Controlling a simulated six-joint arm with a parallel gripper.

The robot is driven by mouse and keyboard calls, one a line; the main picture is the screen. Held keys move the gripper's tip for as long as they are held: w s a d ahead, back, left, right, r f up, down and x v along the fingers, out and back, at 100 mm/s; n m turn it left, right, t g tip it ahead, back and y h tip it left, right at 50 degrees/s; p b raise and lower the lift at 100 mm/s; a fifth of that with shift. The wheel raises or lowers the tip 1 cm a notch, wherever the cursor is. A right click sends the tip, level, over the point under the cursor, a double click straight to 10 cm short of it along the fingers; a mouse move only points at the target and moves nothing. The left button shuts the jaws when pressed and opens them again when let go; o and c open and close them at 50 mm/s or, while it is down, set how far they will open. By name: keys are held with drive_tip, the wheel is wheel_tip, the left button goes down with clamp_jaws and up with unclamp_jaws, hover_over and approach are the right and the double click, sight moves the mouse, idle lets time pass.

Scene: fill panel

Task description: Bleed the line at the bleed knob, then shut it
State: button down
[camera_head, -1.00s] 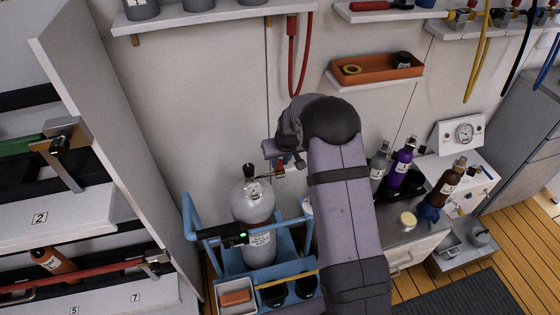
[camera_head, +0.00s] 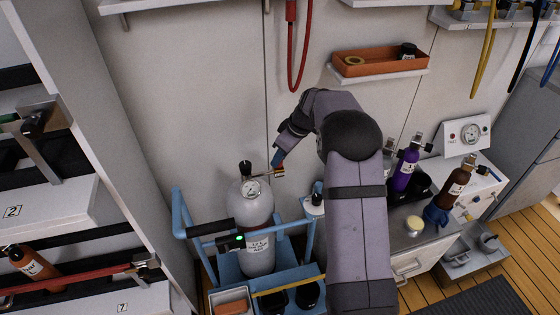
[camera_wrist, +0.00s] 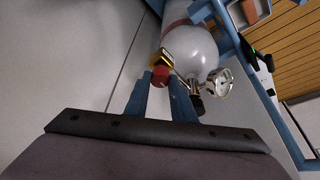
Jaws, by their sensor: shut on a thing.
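The grey cylinder (camera_head: 252,212) stands upright in a blue cart, with a round gauge (camera_head: 252,190) and a black valve knob (camera_head: 245,167) at its top. A short side line runs right from the top to a brass fitting (camera_head: 280,174). In the wrist view, the red bleed knob (camera_wrist: 160,77) sits at the end of the brass fitting (camera_wrist: 183,44). My gripper (camera_wrist: 163,82) has its two blue fingers on either side of the red knob, shut on it. The gauge (camera_wrist: 219,82) also shows there, but its reading is too small to tell.
The blue cart (camera_head: 183,215) has a handle with a black grip and a green light. A bench to the right holds a purple bottle (camera_head: 406,170) and a brown bottle (camera_head: 456,184). An orange tray (camera_head: 378,64) is on the wall behind. A red hose (camera_head: 291,60) hangs above.

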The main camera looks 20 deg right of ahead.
drive_tip(key=shift+n, duration=0.5)
drive_tip(key=c, duration=1.5)
unclamp_jaws()
drive_tip(key=shift+r, duration=0.15)
drive_tip(key=shift+b+v, duration=0.5)
drive_tip(key=shift+v, duration=3.05)
drive_tip(key=shift+w+d, duration=0.1)
drive_tip(key=shift+w, duration=0.05)
